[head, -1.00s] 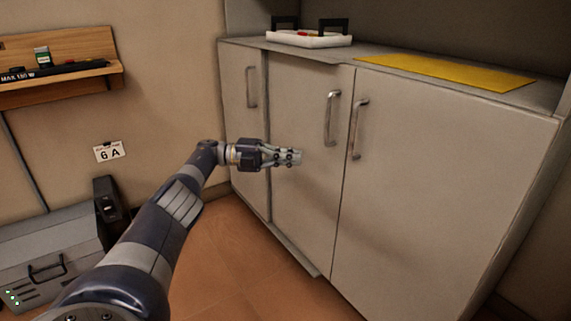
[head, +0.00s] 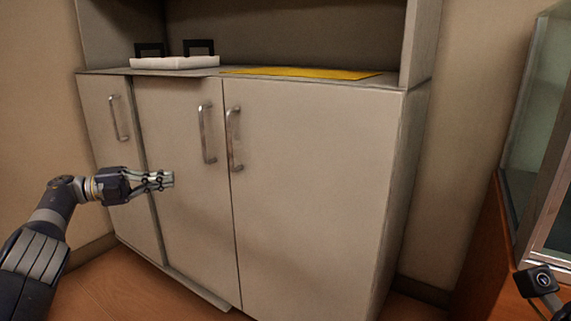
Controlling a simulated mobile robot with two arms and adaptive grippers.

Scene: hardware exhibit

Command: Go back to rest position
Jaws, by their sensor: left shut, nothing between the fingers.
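My left gripper (head: 160,180) is at the end of the left arm, which comes in from the left edge. Its fingers are together and hold nothing. It shows in front of the middle door of the pale cabinet (head: 315,190), below the door handles; I cannot tell whether it touches the door. The middle door looks slightly proud of the left one.
A white tray (head: 175,63) with black handles and a yellow mat (head: 300,73) lie on the cabinet's counter. A glass display case (head: 545,130) on a reddish-brown base (head: 487,260) stands at the right. Some floor shows at the lower left.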

